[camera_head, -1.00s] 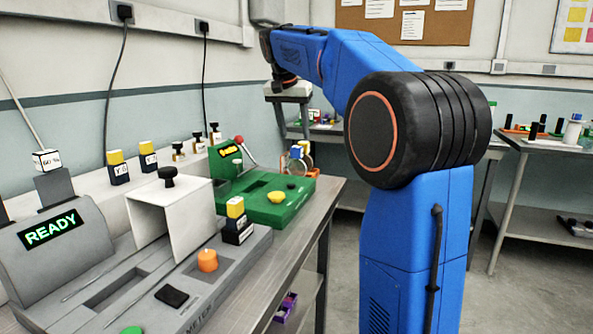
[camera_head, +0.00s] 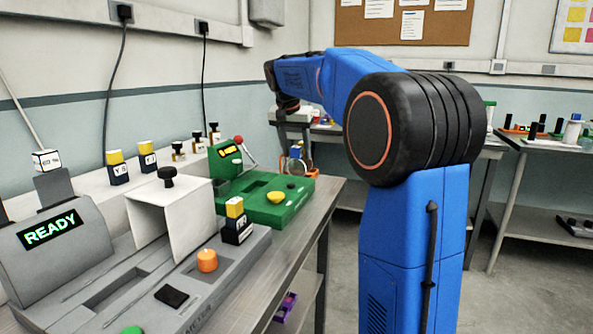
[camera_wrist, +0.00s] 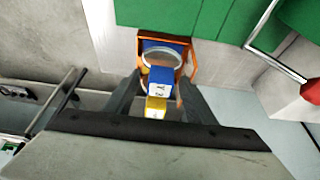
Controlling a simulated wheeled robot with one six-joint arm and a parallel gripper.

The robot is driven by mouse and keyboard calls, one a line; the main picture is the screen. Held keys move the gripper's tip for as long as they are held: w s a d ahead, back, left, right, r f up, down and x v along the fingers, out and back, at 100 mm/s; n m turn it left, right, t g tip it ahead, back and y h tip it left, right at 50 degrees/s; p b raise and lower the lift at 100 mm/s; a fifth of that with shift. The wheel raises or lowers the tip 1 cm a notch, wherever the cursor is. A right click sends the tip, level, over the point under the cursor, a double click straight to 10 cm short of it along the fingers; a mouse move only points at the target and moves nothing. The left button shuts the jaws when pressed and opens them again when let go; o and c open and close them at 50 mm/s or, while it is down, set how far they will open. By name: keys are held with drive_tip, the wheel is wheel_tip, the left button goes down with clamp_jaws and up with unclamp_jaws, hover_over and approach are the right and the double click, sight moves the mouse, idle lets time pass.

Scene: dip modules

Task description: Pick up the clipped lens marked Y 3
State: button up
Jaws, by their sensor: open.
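The clipped lens is a clear round lens (camera_wrist: 162,56) with a blue and yellow block (camera_wrist: 160,80) as its grip. The block has a white label that starts with Y; its digit is hard to read. It sits in an orange holder (camera_wrist: 193,72) beside the green machine. In the head view the lens (camera_head: 297,166) shows below my gripper (camera_head: 293,138), small and partly covered. In the wrist view my gripper (camera_wrist: 160,92) is open, with a dark finger on each side of the block and nothing clearly gripped.
The green machine (camera_head: 262,208) with a red-knobbed lever stands close to the holder. A grey READY station (camera_head: 60,245) fills the near bench. Open floor lies right of the bench.

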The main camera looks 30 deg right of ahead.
clamp_jaws()
